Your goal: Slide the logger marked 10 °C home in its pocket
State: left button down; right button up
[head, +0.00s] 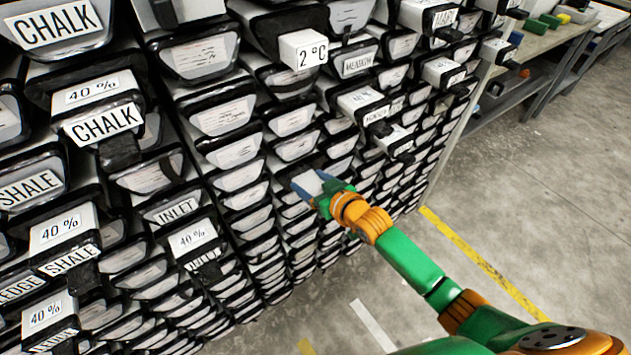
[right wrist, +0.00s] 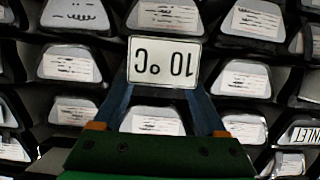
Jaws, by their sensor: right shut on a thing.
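The logger marked 10 °C (right wrist: 165,62) is a pale box whose label reads upside down in the right wrist view. In the head view its white body (head: 307,182) shows at the rack face, low in the middle. My right gripper (right wrist: 164,90) is shut on it, with one blue finger on each side. In the head view the same gripper (head: 314,189) reaches in from the lower right. The pocket behind the logger is hidden, so I cannot tell how deep it sits. My left gripper is not in view.
The rack holds many trays with paper labels. Other boxes jut out, including one marked 2 °C (head: 303,50) above and a 40 % one (head: 193,238) at left. A workbench (head: 545,38) stands at top right. The floor (head: 520,190) at right is clear.

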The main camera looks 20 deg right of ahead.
jog(key=shift+w+a, duration=0.1)
jog(key=shift+w, duration=0.1)
jog(key=o, duration=1.5)
jog(key=shift+o, duration=0.2)
